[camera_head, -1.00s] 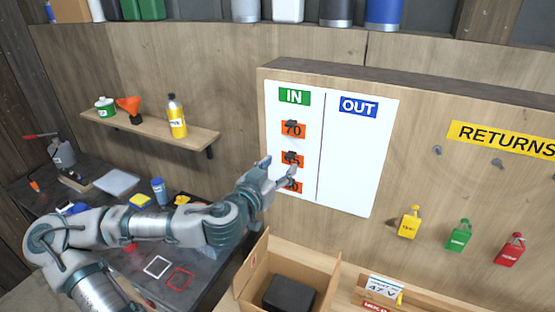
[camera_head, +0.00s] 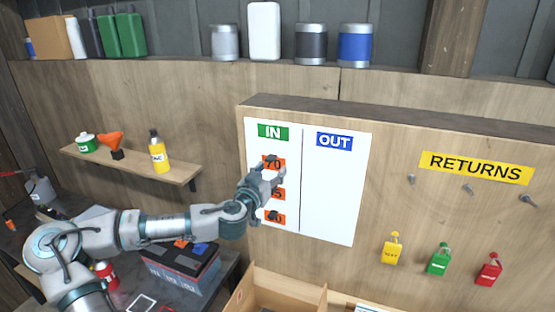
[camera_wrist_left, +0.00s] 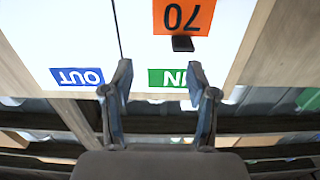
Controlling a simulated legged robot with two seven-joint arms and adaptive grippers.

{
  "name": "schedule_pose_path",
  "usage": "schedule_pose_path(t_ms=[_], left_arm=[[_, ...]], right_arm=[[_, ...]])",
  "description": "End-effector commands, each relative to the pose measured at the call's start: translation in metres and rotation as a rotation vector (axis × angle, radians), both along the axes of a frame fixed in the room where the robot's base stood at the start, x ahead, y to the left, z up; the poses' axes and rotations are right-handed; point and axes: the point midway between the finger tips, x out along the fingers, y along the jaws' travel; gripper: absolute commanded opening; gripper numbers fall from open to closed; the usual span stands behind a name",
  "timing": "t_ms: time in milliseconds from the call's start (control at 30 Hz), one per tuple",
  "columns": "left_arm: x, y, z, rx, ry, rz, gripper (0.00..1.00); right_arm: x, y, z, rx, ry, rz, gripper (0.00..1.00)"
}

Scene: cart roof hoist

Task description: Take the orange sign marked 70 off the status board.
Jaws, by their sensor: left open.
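The white status board (camera_head: 328,205) hangs on the wooden wall with a green IN label (camera_head: 273,132) and a blue OUT label (camera_head: 334,141). The orange sign marked 70 (camera_head: 267,161) is at the top of the IN column, partly covered by my gripper; two more orange signs sit below it. In the left wrist view the 70 sign (camera_wrist_left: 183,14) appears upside down with a dark knob (camera_wrist_left: 182,43) at its edge. My left gripper (camera_head: 272,170) is open in front of the board at the 70 sign. Its fingers (camera_wrist_left: 160,80) hold nothing. My right gripper is not in view.
Yellow, green and red tags (camera_head: 437,259) hang on the wall under the RETURNS sign (camera_head: 476,168). A shelf (camera_head: 130,168) with bottles is at left. An open cardboard box (camera_head: 280,290) stands below the board.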

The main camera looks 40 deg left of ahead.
Motion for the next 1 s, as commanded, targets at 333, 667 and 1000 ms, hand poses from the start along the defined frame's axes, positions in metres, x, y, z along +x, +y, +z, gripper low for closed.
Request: schedule_pose_path(t_ms=[333,667,1000], left_arm=[[0.045,0.022,-0.002,-0.006,0.001,0.005,0.58],[0.055,0.009,0.003,0.004,-0.001,0.003,0.58],[0.055,0.019,0.0,-0.003,-0.002,-0.003,0.01]], right_arm=[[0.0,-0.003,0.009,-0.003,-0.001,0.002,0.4],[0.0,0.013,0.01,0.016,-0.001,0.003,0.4],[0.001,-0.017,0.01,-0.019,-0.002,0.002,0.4]])
